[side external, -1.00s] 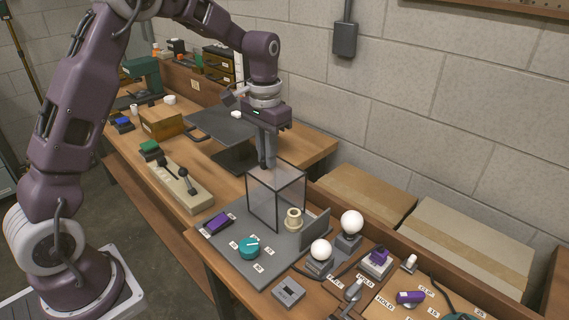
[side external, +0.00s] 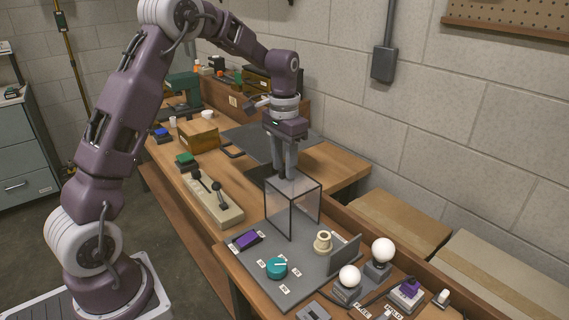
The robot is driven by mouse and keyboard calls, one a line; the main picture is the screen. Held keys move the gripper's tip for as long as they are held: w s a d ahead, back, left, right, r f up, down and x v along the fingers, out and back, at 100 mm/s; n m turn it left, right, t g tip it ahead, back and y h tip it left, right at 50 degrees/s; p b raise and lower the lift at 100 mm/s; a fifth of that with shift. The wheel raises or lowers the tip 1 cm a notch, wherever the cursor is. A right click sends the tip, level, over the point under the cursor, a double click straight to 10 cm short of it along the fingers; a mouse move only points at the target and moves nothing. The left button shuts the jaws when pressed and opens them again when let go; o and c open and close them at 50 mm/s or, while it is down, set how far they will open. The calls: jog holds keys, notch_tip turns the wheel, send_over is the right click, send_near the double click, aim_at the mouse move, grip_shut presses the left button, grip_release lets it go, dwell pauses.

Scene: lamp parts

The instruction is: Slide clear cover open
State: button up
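The clear cover (side external: 282,208) is a see-through box with dark edges. It stands upright at the back left of the grey base plate (side external: 303,283). The cream lamp socket (side external: 323,242) stands on the plate just right of the cover, apart from it. My gripper (side external: 285,178) points down at the top of the cover, with its fingertips at the top edge. The fingers look close together, but I cannot tell whether they grip the cover.
A grey upright plate (side external: 344,256) stands right of the socket. A teal knob (side external: 277,268) and a purple switch (side external: 246,240) sit at the front. White bulbs (side external: 383,250) stand to the right. A beige lever box (side external: 214,202) lies left of the cover.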

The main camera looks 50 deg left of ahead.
notch_tip(320, 180, up, 7)
jog(key=shift+r, duration=0.1)
dwell(0.3)
jog(key=s+d+r+t, duration=0.2)
jog(key=s+d+r, duration=0.4)
jog(key=s, duration=0.1)
jog(key=s+d+t, duration=0.1)
jog(key=s+d, duration=0.2)
jog(key=s, duration=0.7)
jog(key=s+d+f+t, duration=0.1)
jog(key=s+d, duration=0.3)
jog(key=s, duration=0.7)
jog(key=shift+d+f+t, duration=0.15)
jog(key=shift+f+t, duration=0.15)
jog(key=shift+t, duration=0.5)
